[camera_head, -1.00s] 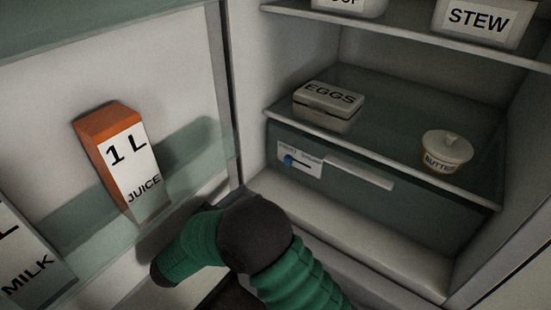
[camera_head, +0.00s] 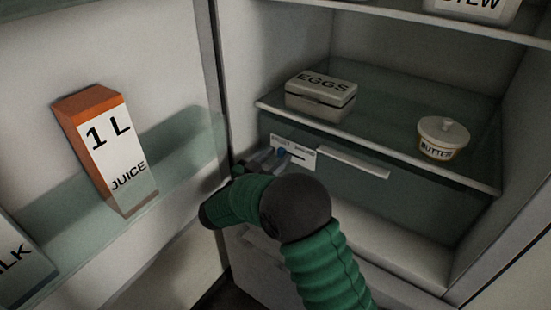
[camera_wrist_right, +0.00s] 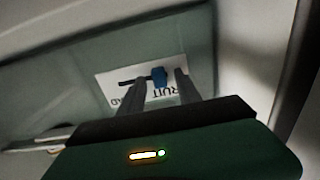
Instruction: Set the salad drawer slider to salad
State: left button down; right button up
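The slider is a blue knob (camera_head: 282,152) on a white label (camera_head: 302,158) at the upper left of the salad drawer's front (camera_head: 350,193). The knob sits toward the label's left, fruit end in the head view. In the right wrist view the knob (camera_wrist_right: 160,76) appears between the fingertips, with the label (camera_wrist_right: 118,88) upside down. My right gripper (camera_head: 268,158) is at the label's left part, its fingers apart on either side of the knob. It also shows in the right wrist view (camera_wrist_right: 161,82). I cannot tell whether a finger touches the knob. My left gripper is out of view.
A white drawer handle (camera_head: 354,164) lies right of the label. The shelf above holds an egg box (camera_head: 321,98) and a butter pot (camera_head: 443,138). The open door at left holds a juice carton (camera_head: 108,150) and a milk carton (camera_head: 18,265).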

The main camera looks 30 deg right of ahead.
grip_shut()
dwell(1.3)
